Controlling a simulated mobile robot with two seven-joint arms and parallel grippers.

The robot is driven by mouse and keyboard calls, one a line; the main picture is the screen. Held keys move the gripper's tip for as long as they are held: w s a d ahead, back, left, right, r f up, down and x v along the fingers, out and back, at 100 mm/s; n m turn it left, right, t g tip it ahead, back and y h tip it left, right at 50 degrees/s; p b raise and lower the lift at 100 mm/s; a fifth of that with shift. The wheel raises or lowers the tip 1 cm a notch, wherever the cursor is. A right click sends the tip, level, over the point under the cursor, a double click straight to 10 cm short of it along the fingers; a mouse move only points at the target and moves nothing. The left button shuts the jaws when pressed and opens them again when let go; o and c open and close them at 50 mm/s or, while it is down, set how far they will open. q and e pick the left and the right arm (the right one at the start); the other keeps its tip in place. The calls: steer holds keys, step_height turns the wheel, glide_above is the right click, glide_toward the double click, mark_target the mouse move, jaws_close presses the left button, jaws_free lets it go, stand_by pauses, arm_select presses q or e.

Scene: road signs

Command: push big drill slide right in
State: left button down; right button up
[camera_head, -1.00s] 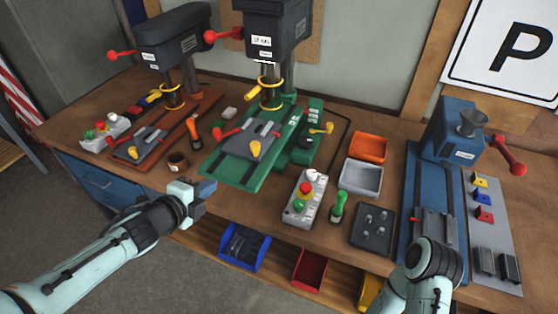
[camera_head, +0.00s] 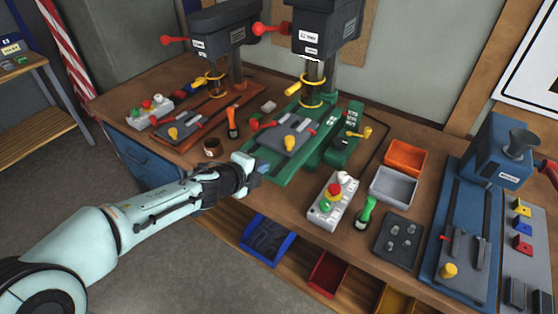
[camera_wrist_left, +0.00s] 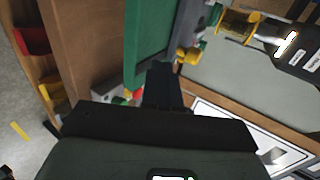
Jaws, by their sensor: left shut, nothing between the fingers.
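The big drill (camera_head: 325,32) has a dark head and stands on a green base (camera_head: 272,175), which also shows in the left wrist view (camera_wrist_left: 148,38). A grey slide plate (camera_head: 284,136) with a yellow knob (camera_head: 289,144) and a red handle lies across the base. My left gripper (camera_head: 262,170) is shut and empty at the front left end of the green base, to the left of and in front of the slide plate. Whether it touches the base I cannot tell. Its dark fingers (camera_wrist_left: 163,85) show against the green base in the wrist view. My right gripper is out of view.
A smaller drill (camera_head: 222,28) on a reddish base stands to the left. A button box (camera_head: 327,205), trays and a blue machine (camera_head: 497,150) stand to the right.

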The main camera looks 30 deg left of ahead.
mark_target(283, 153)
arm_select(q)
steer(key=b+x, duration=0.1)
steer(key=x, duration=0.3)
steer(key=shift+d+f, duration=0.1)
steer(key=shift+f, duration=0.1)
steer(key=w, duration=0.3)
steer(key=shift+w+d+r+p, duration=0.15)
steer(key=shift+w+r+p, duration=0.1)
steer(key=shift+p, duration=0.15)
steer(key=shift+w, duration=0.45)
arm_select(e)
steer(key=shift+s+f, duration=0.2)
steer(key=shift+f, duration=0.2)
arm_select(q)
steer(key=shift+s, duration=0.1)
